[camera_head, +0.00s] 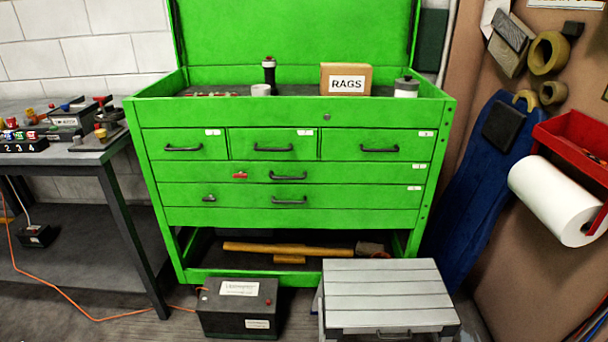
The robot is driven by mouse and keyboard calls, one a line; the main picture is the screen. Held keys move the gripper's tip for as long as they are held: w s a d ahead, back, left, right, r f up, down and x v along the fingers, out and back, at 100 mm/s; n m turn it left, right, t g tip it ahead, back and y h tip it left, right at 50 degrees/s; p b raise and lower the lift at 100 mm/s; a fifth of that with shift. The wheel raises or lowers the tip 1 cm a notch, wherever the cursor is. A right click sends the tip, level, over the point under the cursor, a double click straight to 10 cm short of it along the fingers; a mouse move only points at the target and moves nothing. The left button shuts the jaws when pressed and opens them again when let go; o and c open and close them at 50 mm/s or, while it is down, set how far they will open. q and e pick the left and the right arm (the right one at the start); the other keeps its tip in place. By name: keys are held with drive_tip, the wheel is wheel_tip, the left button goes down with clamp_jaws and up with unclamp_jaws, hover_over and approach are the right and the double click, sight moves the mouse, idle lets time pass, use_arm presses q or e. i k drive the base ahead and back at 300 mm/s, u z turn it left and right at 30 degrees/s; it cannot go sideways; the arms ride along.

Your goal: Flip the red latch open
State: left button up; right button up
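A small red latch (240,175) sits on the front of a wide drawer in the green tool chest (180,218), to the left of that drawer's dark handle (288,176). The latch looks like a short flat piece; it is too small to tell its exact position. A small dark piece (209,198) sits on the wide drawer below, left of that drawer's handle (290,201). All the drawers look shut. Neither my left nor my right gripper is in view.
A grey step stool (388,290) and a black box (238,308) stand on the floor before the chest. A workbench (60,156) stands at the left. A paper towel roll (555,202) hangs at the right. The drawer fronts are unobstructed.

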sight(241, 175)
drive_tip(key=z, duration=0.1)
drive_tip(key=i, duration=1)
drive_tip(key=z, duration=0.35)
